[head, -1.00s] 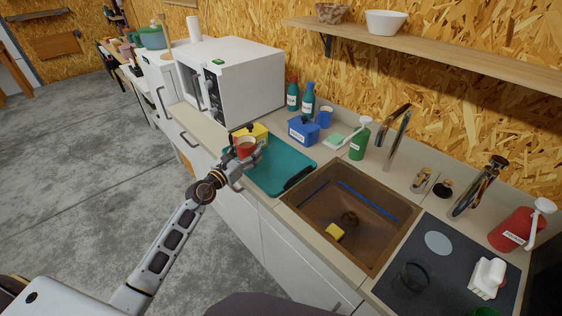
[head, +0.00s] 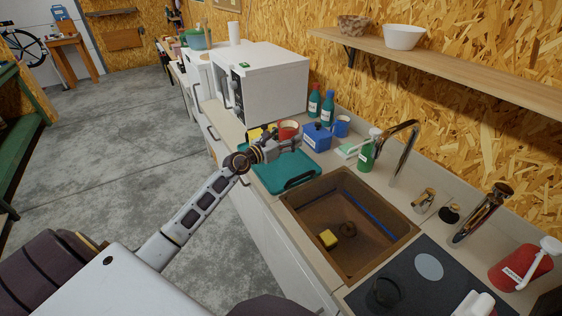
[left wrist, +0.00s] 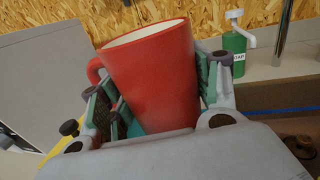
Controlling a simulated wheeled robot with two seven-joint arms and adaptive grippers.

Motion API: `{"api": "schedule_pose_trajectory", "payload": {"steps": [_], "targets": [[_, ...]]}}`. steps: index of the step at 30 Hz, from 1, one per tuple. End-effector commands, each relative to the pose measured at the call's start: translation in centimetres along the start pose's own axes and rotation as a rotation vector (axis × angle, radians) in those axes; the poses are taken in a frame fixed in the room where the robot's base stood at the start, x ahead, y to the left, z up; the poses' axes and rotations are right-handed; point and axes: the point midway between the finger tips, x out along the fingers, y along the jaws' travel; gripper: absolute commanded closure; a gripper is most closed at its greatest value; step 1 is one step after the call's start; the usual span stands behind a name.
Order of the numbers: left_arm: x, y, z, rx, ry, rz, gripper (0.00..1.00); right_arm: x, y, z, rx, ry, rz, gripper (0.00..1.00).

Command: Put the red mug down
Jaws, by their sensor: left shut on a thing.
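The red mug (head: 288,129) is upright or nearly so in the head view, above the back part of the teal tray or mat (head: 270,180), between the yellow box and the blue box. In the left wrist view the red mug (left wrist: 155,75) fills the middle, with its handle to the left. My left gripper (head: 281,144) is shut on it, with a finger on each side of the mug (left wrist: 158,92). The mug's bottom is hidden, so I cannot tell whether it touches a surface. My right gripper is not in view.
A yellow box (head: 256,134) is left of the mug and a blue box (head: 316,138) right of it. The white microwave (head: 268,85) stands behind. A blue cup (head: 342,125) and green soap bottle (head: 367,154) are further right. The brown sink (head: 305,215) lies in front.

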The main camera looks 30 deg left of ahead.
Motion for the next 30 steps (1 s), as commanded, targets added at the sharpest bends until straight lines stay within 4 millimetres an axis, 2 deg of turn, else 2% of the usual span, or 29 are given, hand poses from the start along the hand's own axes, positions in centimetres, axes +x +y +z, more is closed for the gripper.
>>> {"api": "schedule_pose_trajectory", "payload": {"steps": [4, 11, 24, 30], "targets": [[0.0, 0.0, 0.2, 0.001, -0.003, 0.001, 0.78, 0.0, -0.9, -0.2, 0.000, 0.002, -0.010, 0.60], [0.0, 0.0, -0.3, 0.002, -0.003, 0.001, 0.78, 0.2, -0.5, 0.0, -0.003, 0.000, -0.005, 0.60], [0.0, 0.1, -5.1, -0.002, -0.003, 0.001, 0.78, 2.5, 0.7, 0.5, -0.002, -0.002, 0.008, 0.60], [0.0, 0.1, -6.1, 0.001, -0.003, 0.001, 0.78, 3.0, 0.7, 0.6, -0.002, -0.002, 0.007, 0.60]]}}
